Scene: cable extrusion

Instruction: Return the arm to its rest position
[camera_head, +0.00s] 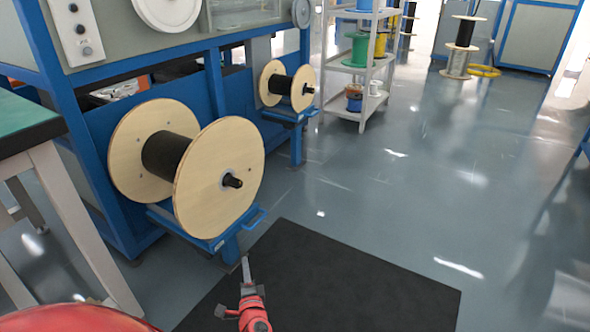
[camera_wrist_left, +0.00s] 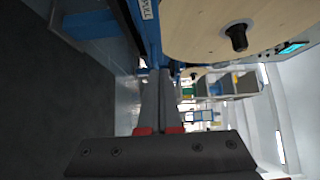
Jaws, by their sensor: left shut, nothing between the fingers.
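My left gripper (camera_head: 246,270) shows at the bottom of the head view, a red wrist with thin grey fingers pointing up over the black mat (camera_head: 330,283). In the left wrist view its two grey fingers (camera_wrist_left: 158,95) lie together, with nothing between them. It is apart from the large wooden spool (camera_head: 222,178), which sits on a blue stand behind it with black cable around its core. The spool also shows at the top of the left wrist view (camera_wrist_left: 215,30). My right gripper is in neither view.
A blue-framed machine (camera_head: 110,70) stands at the left, with a smaller spool (camera_head: 285,85) farther back. A green-topped table (camera_head: 25,125) is at the left edge. A white shelf (camera_head: 330,75) with coloured reels stands behind. The grey floor (camera_head: 440,180) at the right is clear.

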